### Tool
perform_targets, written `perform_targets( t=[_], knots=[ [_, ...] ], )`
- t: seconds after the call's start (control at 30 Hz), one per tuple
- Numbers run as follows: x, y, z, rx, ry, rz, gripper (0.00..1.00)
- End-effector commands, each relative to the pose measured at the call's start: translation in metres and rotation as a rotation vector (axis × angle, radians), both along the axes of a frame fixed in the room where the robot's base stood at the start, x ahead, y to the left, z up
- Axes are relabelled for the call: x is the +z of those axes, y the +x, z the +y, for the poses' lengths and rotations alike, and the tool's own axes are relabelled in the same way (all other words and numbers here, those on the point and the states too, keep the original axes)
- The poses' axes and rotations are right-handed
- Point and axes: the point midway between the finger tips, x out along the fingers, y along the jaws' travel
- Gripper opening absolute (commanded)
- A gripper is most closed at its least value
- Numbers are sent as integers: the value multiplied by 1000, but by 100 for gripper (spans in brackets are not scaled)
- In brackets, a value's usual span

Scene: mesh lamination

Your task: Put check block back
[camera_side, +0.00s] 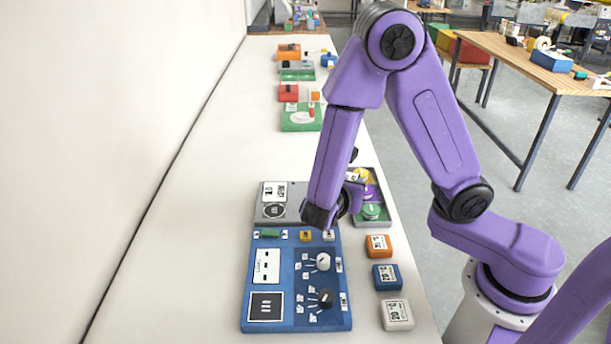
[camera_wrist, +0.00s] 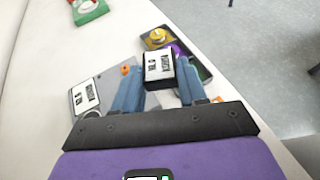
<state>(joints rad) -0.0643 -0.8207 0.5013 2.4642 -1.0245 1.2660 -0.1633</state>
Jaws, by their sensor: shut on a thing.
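The block in my gripper (camera_wrist: 160,66) is small and dark, with a white printed label on its top; I take this block (camera_wrist: 159,68) as the check block. Both blue fingers are shut on its sides in the wrist view. In the side view my gripper (camera_side: 352,192) hangs over the gap between a grey plate and a dark tray, partly hidden by my forearm. The grey plate (camera_side: 265,214) carries a white label and a dark printed square. The tray (camera_side: 384,222) holds yellow, purple and green round pieces. The block appears held above the surface, partly covering the tray in the wrist view.
A blue panel (camera_side: 278,318) with two knobs lies in front of the grey plate. Orange (camera_side: 378,245), blue (camera_side: 386,277) and grey (camera_side: 396,314) labelled blocks line the table's right side. More devices stand farther back. The table's left strip is clear beside the wall.

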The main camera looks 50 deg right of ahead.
Motion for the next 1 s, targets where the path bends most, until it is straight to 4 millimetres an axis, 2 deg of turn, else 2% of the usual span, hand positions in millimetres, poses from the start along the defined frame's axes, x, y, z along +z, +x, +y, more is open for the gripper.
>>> perform_targets(
  t=[0.03, 0.1, 0.3, 0.47, 0.6, 0.77, 0.87, 1.0],
  knots=[
    [-3, -7, -14, -124, -1, 0, 5],
    [-8, -19, -29, -301, -1, 0, 5],
    [-21, -57, -53, -807, -2, 0, 5],
    [-31, -81, -54, -1216, -3, 0, 5],
    [-38, -90, -44, -1573, -1, 0, 5],
    [-44, -85, -29, -1979, -1, 0, 5],
    [-47, -73, -20, -2229, -1, -1, 5],
    [-47, -44, -15, -2580, 0, -1, 5]
  ],
)
